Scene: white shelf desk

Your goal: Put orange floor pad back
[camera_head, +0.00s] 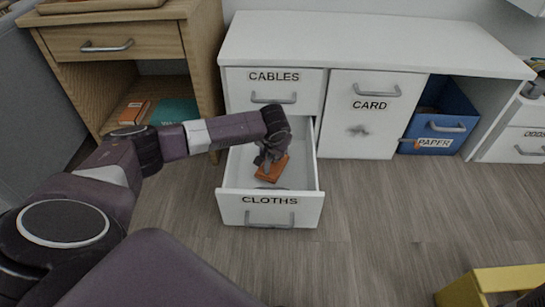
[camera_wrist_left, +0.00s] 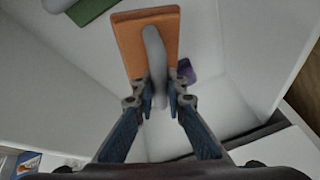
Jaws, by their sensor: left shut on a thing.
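The orange floor pad (camera_head: 272,170) is inside the open white drawer labelled CLOTHS (camera_head: 232,205). In the left wrist view the pad (camera_wrist_left: 130,45) is a flat orange block with a grey handle (camera_wrist_left: 153,48) along it. My left gripper (camera_head: 267,161) reaches down into the drawer. Its fingertips (camera_wrist_left: 159,98) are closed on the grey handle in the wrist view. The gripper hides part of the pad in the head view. I cannot tell whether the pad touches the drawer floor. My right gripper is not in view.
A green item (camera_wrist_left: 90,9) and a purple item (camera_wrist_left: 187,70) are near the pad. The CABLES drawer (camera_head: 273,92) and CARD door (camera_head: 375,120) are shut. A blue PAPER bin (camera_head: 456,110) and wooden cabinet (camera_head: 204,70) flank them. A yellow object (camera_head: 495,282) stands front right.

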